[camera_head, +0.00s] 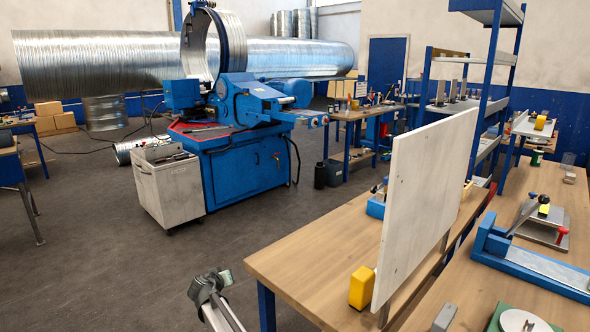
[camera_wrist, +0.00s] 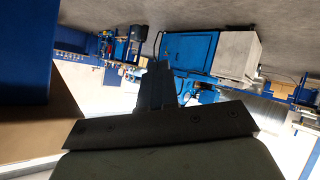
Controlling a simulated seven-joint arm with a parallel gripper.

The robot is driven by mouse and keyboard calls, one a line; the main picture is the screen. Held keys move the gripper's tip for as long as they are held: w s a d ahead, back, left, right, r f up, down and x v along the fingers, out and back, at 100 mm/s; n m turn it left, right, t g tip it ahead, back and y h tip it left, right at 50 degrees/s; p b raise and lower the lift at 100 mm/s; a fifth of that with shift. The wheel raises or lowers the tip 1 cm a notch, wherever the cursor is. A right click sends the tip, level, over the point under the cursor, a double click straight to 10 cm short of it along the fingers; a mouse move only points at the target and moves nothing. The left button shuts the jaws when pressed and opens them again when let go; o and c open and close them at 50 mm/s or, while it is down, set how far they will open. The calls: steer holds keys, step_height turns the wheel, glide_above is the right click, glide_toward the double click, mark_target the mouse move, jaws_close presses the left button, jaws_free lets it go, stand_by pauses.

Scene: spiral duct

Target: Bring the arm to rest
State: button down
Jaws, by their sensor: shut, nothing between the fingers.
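My gripper (camera_head: 211,284) is at the lower middle of the head view, in front of the near wooden table's left end and over the open floor. In the wrist view my gripper (camera_wrist: 157,72) shows as two dark fingers lying together, with nothing between them. It appears clear of the things around it. The wrist view is turned over, with the floor at the top.
The wooden table (camera_head: 300,262) bears an upright white panel (camera_head: 425,200) and a yellow block (camera_head: 362,287). A blue duct machine (camera_head: 245,165) and a grey cart (camera_head: 168,188) stand beyond. Grey floor (camera_head: 110,255) at left is free.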

steer(key=s+d+f+m+g+y, duration=0.1)
steer(key=s+d+f+g+y, duration=0.2)
steer(key=s+f, duration=1.15)
steer(key=s+d+f+g+y, duration=0.2)
steer(key=s+f+g, duration=0.2)
steer(key=s+f, duration=1.1)
steer(key=s+d+f+g+h, duration=0.1)
steer(key=s+d+f+g, duration=0.1)
steer(key=s+d, duration=0.35)
steer(key=s+d+f+m+g+h, duration=0.1)
steer(key=s+d+f, duration=0.15)
steer(key=d, duration=0.65)
steer(key=s+d+f+g+h, duration=0.1)
steer(key=s+d+f+g, duration=0.15)
steer(key=d, duration=0.45)
steer(key=s+d+g, duration=0.3)
steer(key=s+d, duration=0.4)
steer(key=s, duration=0.3)
steer(key=s+d+f+m+g, duration=0.1)
steer(key=s+d+g, duration=0.2)
steer(key=s+d, duration=0.4)
steer(key=s, duration=0.3)
steer(key=shift+s+d+f, duration=0.15)
steer(key=shift+d+f, duration=0.1)
steer(key=shift+f, duration=0.05)
